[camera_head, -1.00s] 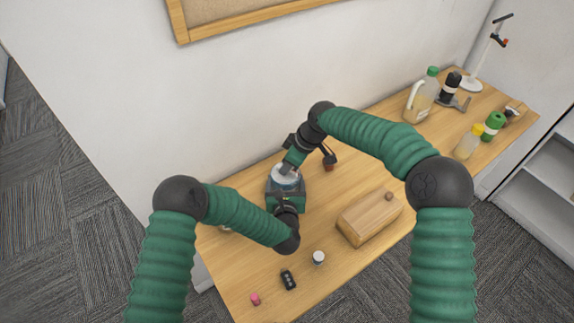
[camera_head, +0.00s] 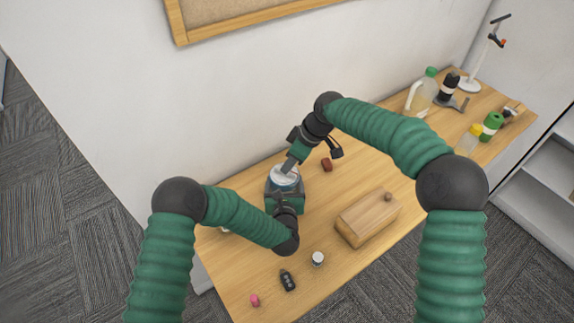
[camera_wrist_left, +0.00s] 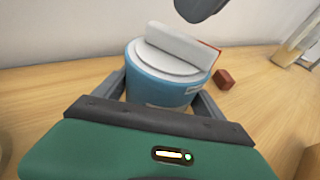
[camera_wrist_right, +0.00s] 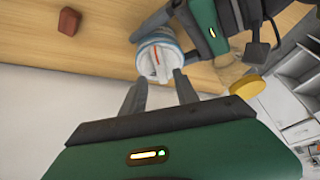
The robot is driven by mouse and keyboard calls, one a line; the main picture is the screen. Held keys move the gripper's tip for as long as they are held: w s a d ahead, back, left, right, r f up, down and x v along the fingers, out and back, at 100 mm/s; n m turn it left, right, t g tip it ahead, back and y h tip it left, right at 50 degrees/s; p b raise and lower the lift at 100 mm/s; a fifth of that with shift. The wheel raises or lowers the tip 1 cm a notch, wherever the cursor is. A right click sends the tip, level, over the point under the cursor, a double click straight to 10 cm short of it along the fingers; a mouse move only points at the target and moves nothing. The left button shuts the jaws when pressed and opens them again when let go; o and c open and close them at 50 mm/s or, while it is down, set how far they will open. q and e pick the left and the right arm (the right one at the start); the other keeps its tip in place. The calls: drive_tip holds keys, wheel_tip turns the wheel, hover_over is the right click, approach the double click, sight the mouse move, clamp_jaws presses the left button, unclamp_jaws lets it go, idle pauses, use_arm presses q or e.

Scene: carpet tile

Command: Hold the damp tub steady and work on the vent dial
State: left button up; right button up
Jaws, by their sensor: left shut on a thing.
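The damp tub (camera_wrist_left: 160,88) is blue with a white lid and stands upright on the wooden table. It also shows in the head view (camera_head: 285,182), partly covered by my arms. The vent dial (camera_wrist_left: 182,46) is a raised white bar with a red edge on the lid; a red line shows on it in the right wrist view (camera_wrist_right: 155,58). My left gripper (camera_head: 285,199) is shut on the tub, a finger on each side. My right gripper (camera_wrist_right: 160,80) is open above the lid, fingers apart and clear of the dial. One dark fingertip shows above the dial in the left wrist view.
A red-brown block (camera_head: 327,165) lies just right of the tub. A wooden box (camera_head: 366,222), white-topped jar (camera_head: 318,258), black fob (camera_head: 288,280) and pink piece (camera_head: 254,300) are nearer the front. A jug (camera_head: 420,97) and bottles stand far right. The wall is close behind.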

drive_tip(key=v, duration=0.8)
drive_tip(key=shift+r, duration=0.15)
drive_tip(key=shift+d, duration=0.15)
use_arm(q)
drive_tip(key=o, duration=1.6)
drive_tip(key=shift+c, duration=0.2)
